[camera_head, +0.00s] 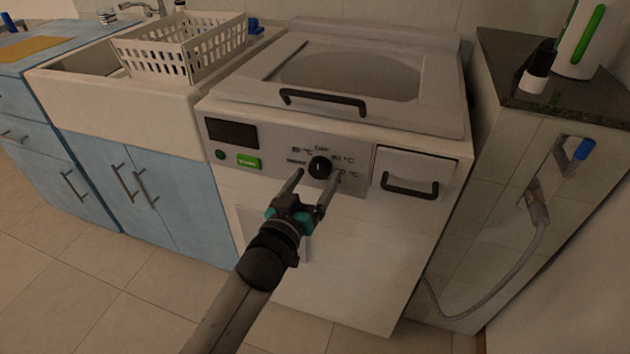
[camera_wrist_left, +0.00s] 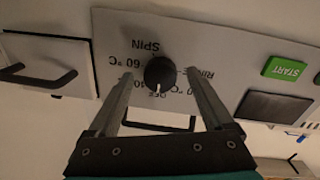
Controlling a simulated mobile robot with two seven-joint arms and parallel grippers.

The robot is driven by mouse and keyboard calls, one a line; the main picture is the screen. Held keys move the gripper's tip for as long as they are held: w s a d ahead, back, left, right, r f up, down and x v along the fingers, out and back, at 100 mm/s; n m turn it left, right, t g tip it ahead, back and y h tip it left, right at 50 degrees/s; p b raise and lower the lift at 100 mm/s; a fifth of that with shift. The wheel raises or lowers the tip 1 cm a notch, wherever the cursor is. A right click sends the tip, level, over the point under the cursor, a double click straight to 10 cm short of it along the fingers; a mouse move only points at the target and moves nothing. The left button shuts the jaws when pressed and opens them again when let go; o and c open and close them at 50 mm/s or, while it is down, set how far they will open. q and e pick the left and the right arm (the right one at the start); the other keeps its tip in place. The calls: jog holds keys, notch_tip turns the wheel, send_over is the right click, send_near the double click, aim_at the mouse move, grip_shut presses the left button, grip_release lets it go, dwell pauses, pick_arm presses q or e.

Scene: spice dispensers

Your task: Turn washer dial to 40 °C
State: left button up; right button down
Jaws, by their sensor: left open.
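The washer dial (camera_head: 319,167) is a round black knob on the grey control panel, and it also shows in the left wrist view (camera_wrist_left: 160,73), which is upside down. Its white mark points toward the OFF label, at the top in the head view. Around it are SPIN, 60 °C and rinse labels; another temperature label beside OFF is partly hidden by a finger, its number unclear. My left gripper (camera_head: 319,175) is open, its two fingers on either side of the dial. I cannot tell whether they touch it. My right gripper is not in view.
The washer (camera_head: 330,240) has a top lid with a dark handle (camera_head: 323,101) and a drawer handle (camera_head: 409,186) right of the dial. A green START button (camera_head: 248,162) and a dark display (camera_head: 231,132) are left.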

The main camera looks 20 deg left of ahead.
pick_arm(q)
jog(key=shift+w, duration=0.35)
grip_shut()
dwell(0.6)
